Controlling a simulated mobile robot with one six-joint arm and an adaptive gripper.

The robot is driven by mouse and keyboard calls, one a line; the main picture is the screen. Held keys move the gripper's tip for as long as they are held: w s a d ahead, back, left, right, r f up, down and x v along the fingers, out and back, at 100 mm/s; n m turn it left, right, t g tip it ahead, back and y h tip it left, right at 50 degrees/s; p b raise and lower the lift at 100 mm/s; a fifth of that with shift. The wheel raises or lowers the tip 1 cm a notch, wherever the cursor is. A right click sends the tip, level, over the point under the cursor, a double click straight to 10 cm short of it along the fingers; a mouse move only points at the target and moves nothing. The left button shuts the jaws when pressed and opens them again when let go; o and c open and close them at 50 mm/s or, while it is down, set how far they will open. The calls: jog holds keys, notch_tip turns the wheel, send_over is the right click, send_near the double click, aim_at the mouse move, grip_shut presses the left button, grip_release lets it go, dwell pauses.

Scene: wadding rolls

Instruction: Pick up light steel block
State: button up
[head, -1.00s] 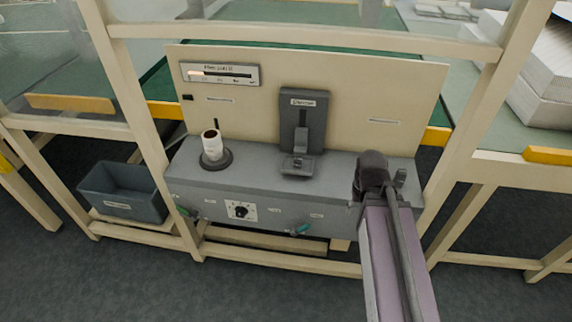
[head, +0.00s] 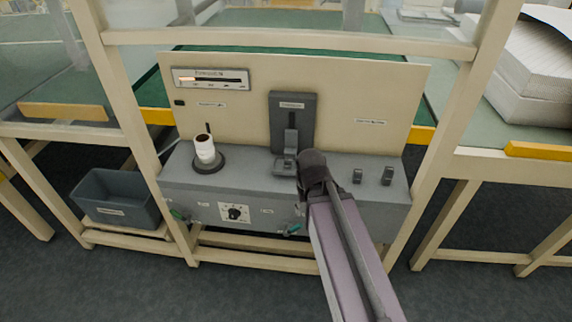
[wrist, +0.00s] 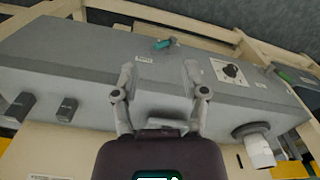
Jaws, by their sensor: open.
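Two small dark grey blocks stand upright and apart on the right part of the grey console top. The left block (head: 357,176) and the right block (head: 387,175) look alike, and I cannot tell which is the light steel one. In the wrist view, turned around, they stand at the far left, the outer one (wrist: 18,110) and the inner one (wrist: 67,109); their small labels are unreadable. My gripper (wrist: 158,72) is open and empty above the console, to one side of both blocks. In the head view my arm hides its fingers.
A white cup-like piece (head: 204,149) stands on a dark round base on the console (head: 250,180). A dark upright fixture (head: 292,108) rises at the back panel. The console front has a dial (head: 234,212) and green-tipped levers. A grey bin (head: 116,198) stands at left. Frame posts flank the console.

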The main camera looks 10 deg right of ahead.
jog(key=shift+o, duration=1.2)
jog(key=shift+a, duration=0.1)
jog(key=shift+o, duration=0.8)
jog(key=shift+w, duration=0.25)
notch_tip(320, 180, up, 7)
jog(key=m+p, duration=0.3)
jog(key=p, duration=0.4)
send_over(288, 160)
jog(key=shift+s+f, duration=0.1)
jog(key=shift+f, duration=0.1)
notch_tip(288, 160, down, 8)
jog(key=b, duration=0.8)
jog(key=shift+f+b, duration=0.2)
jog(key=shift+b, duration=0.2)
jog(key=shift+f+b, duration=2.6)
